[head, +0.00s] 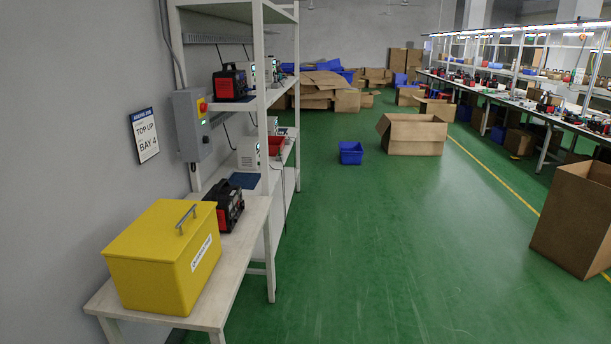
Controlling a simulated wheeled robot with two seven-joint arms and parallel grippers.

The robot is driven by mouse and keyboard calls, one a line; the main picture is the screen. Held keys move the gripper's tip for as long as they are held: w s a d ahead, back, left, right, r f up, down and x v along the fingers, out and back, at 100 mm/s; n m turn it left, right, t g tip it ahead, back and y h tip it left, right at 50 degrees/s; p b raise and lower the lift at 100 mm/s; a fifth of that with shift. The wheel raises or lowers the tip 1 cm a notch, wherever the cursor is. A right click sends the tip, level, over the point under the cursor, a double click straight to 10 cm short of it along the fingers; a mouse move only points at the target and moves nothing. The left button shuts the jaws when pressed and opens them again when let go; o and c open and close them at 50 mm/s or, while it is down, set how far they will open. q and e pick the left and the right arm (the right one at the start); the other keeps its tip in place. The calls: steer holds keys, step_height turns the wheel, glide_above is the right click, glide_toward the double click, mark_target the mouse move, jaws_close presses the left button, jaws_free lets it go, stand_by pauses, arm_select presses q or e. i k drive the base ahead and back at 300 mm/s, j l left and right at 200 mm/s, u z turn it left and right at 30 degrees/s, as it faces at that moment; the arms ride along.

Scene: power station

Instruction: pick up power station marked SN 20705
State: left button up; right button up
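A black and red power station (227,203) sits on the white bench just behind the yellow box. Another black and red power station (230,83) stands on the upper shelf of the white rack. A white or grey unit (248,153) stands on the shelf below it, partly hidden by a rack post. No SN marking is readable on any of them from here. Neither of my grippers is in view.
A yellow lidded box (165,257) with a handle fills the near end of the white bench (240,262). A wall sign (145,135) reads TOP UP, BAY 4. A blue bin (350,153) and cardboard boxes (414,134) stand on the green floor, which is clear in the middle.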

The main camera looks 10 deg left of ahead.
mark_target(228, 197)
steer(key=i, duration=1.15)
steer(key=i+l+u, duration=0.1)
steer(key=i, duration=1.05)
steer(key=i+l+u, duration=0.1)
steer(key=i+u, duration=0.3)
steer(key=i+l+u, duration=0.15)
steer(key=i+u, duration=0.2)
steer(key=i+l+u, duration=0.6)
steer(key=u, duration=0.2)
steer(key=i+l+u, duration=0.2)
steer(key=l+u, duration=0.15)
steer(key=l, duration=0.15)
steer(key=i+l+u, duration=0.15)
steer(key=l+u, duration=0.65)
steer(key=l, duration=0.2)
steer(key=l+u, duration=0.35)
steer(key=l, duration=0.25)
